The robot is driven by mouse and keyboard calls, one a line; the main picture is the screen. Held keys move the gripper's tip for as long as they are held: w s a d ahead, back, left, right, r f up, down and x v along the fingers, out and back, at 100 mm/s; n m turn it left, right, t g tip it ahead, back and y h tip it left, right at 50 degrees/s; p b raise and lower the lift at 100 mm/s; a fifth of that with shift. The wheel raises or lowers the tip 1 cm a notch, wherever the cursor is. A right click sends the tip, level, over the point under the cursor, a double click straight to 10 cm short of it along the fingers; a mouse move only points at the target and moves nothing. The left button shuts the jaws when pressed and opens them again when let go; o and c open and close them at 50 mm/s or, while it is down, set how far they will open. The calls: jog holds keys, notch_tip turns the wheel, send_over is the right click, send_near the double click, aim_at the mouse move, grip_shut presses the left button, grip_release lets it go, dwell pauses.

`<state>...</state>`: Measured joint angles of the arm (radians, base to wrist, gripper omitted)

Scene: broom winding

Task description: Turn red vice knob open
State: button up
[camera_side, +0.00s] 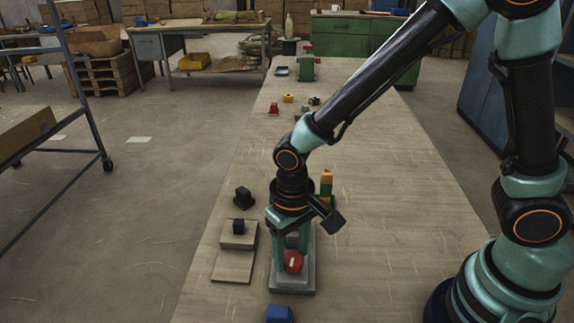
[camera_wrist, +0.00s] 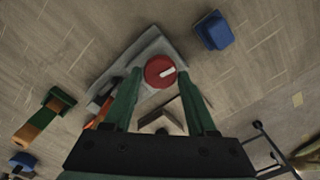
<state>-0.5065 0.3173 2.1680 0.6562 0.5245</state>
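The red vice knob (camera_side: 293,261) is round with a white bar mark on its face. It sits at the front of a vice on a grey base plate (camera_side: 292,283) on the long wooden table. My gripper (camera_side: 290,250) points down over the vice. In the wrist view the knob (camera_wrist: 157,71) lies between the tips of my two green fingers (camera_wrist: 160,73). The fingers are spread, with a narrow gap on each side of the knob. The vice jaws are largely hidden by my gripper.
A blue block (camera_side: 279,314) lies close in front of the vice. Wooden boards (camera_side: 233,266) and a black block (camera_side: 243,197) are at its left. An orange and green piece (camera_side: 326,184) stands behind it. The table to the right is clear.

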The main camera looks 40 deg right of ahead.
grip_shut()
jog(key=shift+n, duration=0.3)
jog(key=n, duration=0.4)
jog(key=shift+a+n, duration=0.1)
jog(key=shift+n, duration=0.2)
jog(key=n, duration=0.4)
jog(key=shift+a+n, duration=0.1)
jog(key=shift+n, duration=0.2)
jog(key=n, duration=0.5)
jog(key=shift+s, duration=0.15)
jog(key=n, duration=0.5)
jog(key=shift+s, duration=0.1)
